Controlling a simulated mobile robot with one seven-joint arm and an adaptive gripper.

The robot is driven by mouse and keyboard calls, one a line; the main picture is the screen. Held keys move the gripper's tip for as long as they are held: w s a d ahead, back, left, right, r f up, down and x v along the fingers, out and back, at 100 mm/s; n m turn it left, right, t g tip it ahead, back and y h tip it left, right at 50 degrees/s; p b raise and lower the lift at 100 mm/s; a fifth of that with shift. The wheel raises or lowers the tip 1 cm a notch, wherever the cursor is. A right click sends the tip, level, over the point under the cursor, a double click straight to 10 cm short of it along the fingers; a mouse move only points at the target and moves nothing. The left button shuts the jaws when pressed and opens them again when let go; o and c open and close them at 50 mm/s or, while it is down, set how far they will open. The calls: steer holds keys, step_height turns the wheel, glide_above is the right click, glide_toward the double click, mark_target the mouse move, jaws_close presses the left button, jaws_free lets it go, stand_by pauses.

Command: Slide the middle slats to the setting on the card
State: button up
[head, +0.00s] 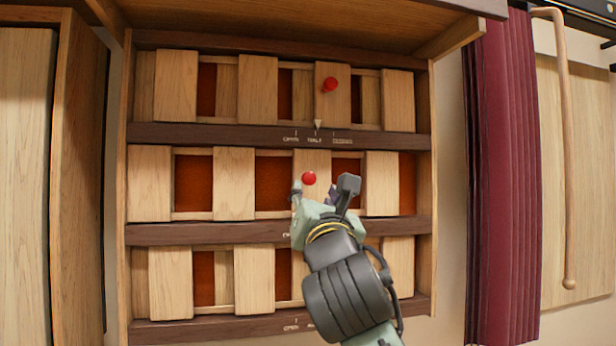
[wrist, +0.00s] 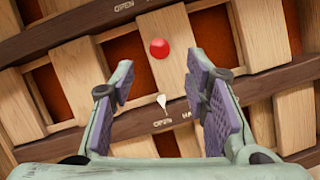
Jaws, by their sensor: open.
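The middle slats (head: 234,183) are pale wooden boards in the middle row, with reddish-brown gaps between them. One slat bears a red knob (head: 309,178), which also shows in the wrist view (wrist: 159,48). A white pointer (wrist: 163,102) below that slat stands at OPEN on the dark rail; HALF is partly hidden to its right. My gripper (head: 319,190) is open and empty in front of the knobbed slat. In the wrist view its fingers stand either side of the slat, the knob appearing between and beyond them. Contact cannot be told. No card shows in either view.
The top slats (head: 258,90) have their own red knob (head: 330,84) and a pointer at HALF. The bottom slats (head: 170,282) are partly hidden by my arm. A maroon curtain (head: 503,180) and a pale wooden rod (head: 566,150) stand at the right.

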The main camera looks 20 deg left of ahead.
mark_target(309, 180)
steer(key=p+x, duration=0.2)
steer(key=x, duration=0.5)
steer(key=shift+w+a+r+p, duration=0.2)
steer(key=shift+p, duration=0.2)
steer(key=shift+w+a, duration=0.25)
steer(key=shift+w, duration=0.3)
steer(key=shift+c, duration=0.3)
jaws_close()
